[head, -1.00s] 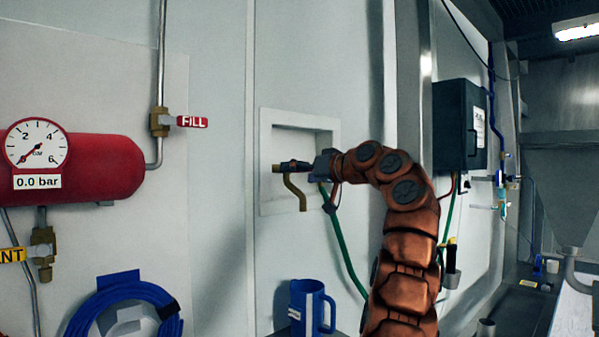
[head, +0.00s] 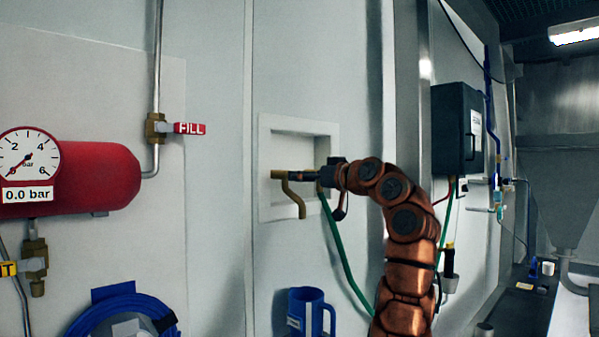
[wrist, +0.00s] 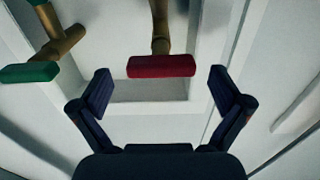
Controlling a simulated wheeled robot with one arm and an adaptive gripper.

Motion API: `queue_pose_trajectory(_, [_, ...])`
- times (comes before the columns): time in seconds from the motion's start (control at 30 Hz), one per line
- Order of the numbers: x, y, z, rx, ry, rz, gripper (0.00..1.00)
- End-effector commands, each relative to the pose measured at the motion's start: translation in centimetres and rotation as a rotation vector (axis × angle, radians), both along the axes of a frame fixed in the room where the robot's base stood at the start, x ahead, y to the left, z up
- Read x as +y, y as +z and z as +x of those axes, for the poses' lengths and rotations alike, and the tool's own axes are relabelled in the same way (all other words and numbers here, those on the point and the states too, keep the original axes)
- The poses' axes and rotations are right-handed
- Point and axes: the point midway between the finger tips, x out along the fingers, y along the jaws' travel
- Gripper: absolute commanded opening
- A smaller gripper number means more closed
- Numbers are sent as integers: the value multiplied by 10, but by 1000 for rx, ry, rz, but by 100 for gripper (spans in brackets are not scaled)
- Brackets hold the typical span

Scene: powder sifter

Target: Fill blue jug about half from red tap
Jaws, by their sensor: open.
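The brass tap (head: 299,203) sticks out of a white wall recess, its spout bent downward. Its red handle (wrist: 161,66) shows in the wrist view, between my two open fingers and near their tips. My gripper (head: 306,176) is at the tap's level, just right of it in the head view; its fingers also show in the wrist view (wrist: 160,80), spread wide with nothing held.
A green handle (wrist: 28,72) on a second brass fitting is left of the red one. A green hose (head: 345,255) hangs behind my arm. A red tank (head: 95,175) with a gauge, a FILL valve (head: 190,128) and a coiled blue hose (head: 115,315) are at left.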

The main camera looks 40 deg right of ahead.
Motion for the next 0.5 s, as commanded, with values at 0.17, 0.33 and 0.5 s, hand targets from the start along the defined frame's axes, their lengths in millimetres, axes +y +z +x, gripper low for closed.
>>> queue_pose_trajectory(0.17, [1,1,18,3,4,0,100])
queue_pose_trajectory(0.33, [1,0,24,2,4,0,100])
queue_pose_trajectory(0.5, [2,0,24,1,4,0,100])
